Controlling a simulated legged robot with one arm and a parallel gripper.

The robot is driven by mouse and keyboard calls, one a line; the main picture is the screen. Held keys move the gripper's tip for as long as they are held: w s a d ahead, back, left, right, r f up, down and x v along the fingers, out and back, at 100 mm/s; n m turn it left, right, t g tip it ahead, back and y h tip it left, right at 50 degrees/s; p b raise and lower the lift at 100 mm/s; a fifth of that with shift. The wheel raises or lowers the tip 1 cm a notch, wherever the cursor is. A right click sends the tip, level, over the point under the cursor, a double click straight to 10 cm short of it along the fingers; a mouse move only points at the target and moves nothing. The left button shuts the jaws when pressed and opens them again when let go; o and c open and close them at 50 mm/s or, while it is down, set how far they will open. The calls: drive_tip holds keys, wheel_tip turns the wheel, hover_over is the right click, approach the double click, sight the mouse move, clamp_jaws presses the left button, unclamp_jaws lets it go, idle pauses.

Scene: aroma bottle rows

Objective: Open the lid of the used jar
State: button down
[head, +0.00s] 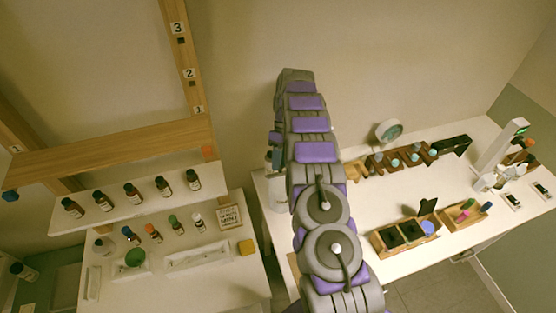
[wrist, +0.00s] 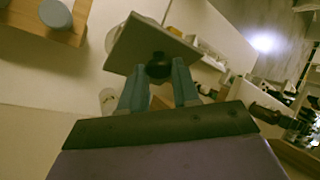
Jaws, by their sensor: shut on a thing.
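In the wrist view my gripper (wrist: 158,78) is shut on the dark round knob (wrist: 158,66) of a flat, square, grey-beige lid (wrist: 148,44). The lid looks tilted in the picture.
The right table (head: 400,190) carries a wooden bottle rack (head: 382,168), a box with black compartments (head: 405,236) and a small tray (head: 462,215). The left table (head: 215,275) holds several bottles and a green bowl (head: 136,258). A wooden frame (head: 110,150) stands behind it.

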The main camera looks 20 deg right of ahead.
drive_tip(key=c, duration=0.8)
unclamp_jaws()
drive_tip(key=shift+d, duration=0.25)
drive_tip(key=shift+a+r, duration=0.1)
drive_tip(key=shift+r, duration=0.05)
